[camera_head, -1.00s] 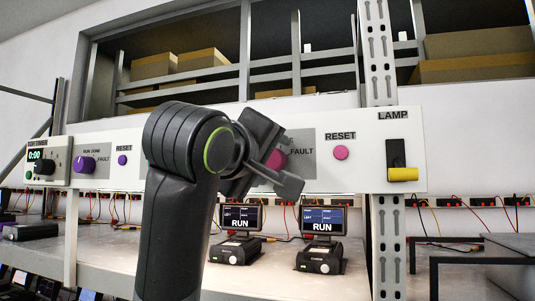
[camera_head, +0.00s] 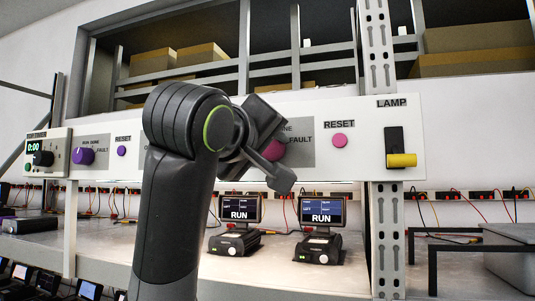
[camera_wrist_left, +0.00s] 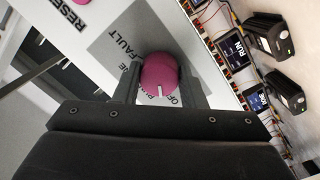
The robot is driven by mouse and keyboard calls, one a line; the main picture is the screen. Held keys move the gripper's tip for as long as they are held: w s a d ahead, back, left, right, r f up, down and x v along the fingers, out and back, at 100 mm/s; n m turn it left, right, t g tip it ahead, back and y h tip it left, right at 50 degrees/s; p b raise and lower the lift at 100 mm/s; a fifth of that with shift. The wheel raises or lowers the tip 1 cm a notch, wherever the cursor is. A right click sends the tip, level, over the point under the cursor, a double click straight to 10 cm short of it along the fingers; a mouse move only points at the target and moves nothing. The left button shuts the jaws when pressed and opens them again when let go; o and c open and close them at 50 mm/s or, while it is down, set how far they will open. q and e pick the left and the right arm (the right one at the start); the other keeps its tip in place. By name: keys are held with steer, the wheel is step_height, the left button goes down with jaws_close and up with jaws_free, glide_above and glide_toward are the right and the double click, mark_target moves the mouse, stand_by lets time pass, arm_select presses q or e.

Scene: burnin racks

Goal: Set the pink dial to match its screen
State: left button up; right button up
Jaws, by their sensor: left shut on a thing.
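The pink dial (camera_head: 274,152) is on the white panel, partly hidden by my left gripper (camera_head: 268,160) in the head view. In the left wrist view, the dial (camera_wrist_left: 159,73) sits between the two fingers of my left gripper (camera_wrist_left: 160,80), which is shut on it. My right gripper is out of view.
On the same panel are a pink RESET button (camera_head: 339,140), a purple dial (camera_head: 83,156), a small purple button (camera_head: 122,151), a timer (camera_head: 42,152) and a yellow-handled LAMP switch (camera_head: 402,160). A metal post (camera_head: 389,240) stands right of the screens.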

arm_select(q)
steer(key=m+b, duration=0.2)
steer(key=m, duration=0.2)
steer(key=shift+f+b, duration=0.1)
steer(key=shift+b, duration=0.25)
steer(key=shift+m+b, duration=0.75)
steer(key=shift+m, duration=0.55)
steer(key=o, duration=1)
steer(key=shift+s, duration=0.1)
